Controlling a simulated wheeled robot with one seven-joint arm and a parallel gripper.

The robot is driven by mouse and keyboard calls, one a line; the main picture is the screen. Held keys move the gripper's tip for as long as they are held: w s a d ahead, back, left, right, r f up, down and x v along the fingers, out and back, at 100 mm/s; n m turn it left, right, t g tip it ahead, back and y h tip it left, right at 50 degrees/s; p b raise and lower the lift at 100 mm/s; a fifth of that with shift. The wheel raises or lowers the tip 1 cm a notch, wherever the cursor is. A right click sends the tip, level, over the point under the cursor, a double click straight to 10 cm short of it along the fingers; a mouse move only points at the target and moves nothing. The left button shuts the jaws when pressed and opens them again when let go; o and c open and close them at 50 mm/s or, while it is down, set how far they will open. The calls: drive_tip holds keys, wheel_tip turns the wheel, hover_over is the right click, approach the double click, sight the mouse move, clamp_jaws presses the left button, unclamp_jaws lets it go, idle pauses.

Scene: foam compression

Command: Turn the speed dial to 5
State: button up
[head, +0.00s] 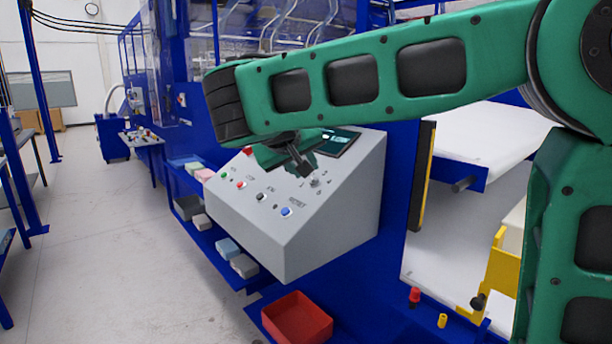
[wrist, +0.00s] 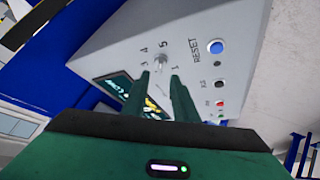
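In the wrist view the dial (wrist: 160,60) is ringed by printed numbers, with 5, 4, 3 and 1 readable. My gripper (head: 304,172) is over the panel, close to the dial. The dial appears in line with the gap, at or just past the tips. I cannot tell whether they touch it, nor where the dial points.
A blue RESET button (head: 286,211), a black button (head: 261,196), a red button (head: 241,184) and a green button (head: 223,175) line the panel. A screen (head: 340,142) is at its top. A red bin (head: 297,318) stands below. The aisle at left is clear.

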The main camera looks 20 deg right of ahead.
drive_tip(key=shift+v, duration=2.05)
drive_tip(key=s+d+f+m+g, duration=0.1)
drive_tip(key=s+d+f+g, duration=0.1)
drive_tip(key=s+d+f, duration=0.35)
drive_tip(key=s+d+f+m+g+y, duration=0.1)
drive_tip(key=s+d+f+g, duration=0.15)
drive_tip(key=d, duration=0.65)
drive_tip(key=s+d+f+m+g, duration=0.1)
drive_tip(key=s+d+f, duration=0.4)
drive_tip(key=d, duration=0.2)
drive_tip(key=s+f+m+g+y, duration=0.1)
drive_tip(key=s+f+y, duration=0.1)
drive_tip(key=s+f, duration=0.4)
drive_tip(key=s+f+m+g+y, duration=0.2)
drive_tip(key=s+f, duration=0.4)
drive_tip(key=s, duration=0.9)
drive_tip(key=shift+s+d+f+y, duration=0.2)
drive_tip(key=shift+f+y, duration=0.1)
drive_tip(key=shift+y, duration=0.3)
drive_tip(key=shift+w+g, duration=0.1)
drive_tip(key=shift+g, duration=0.15)
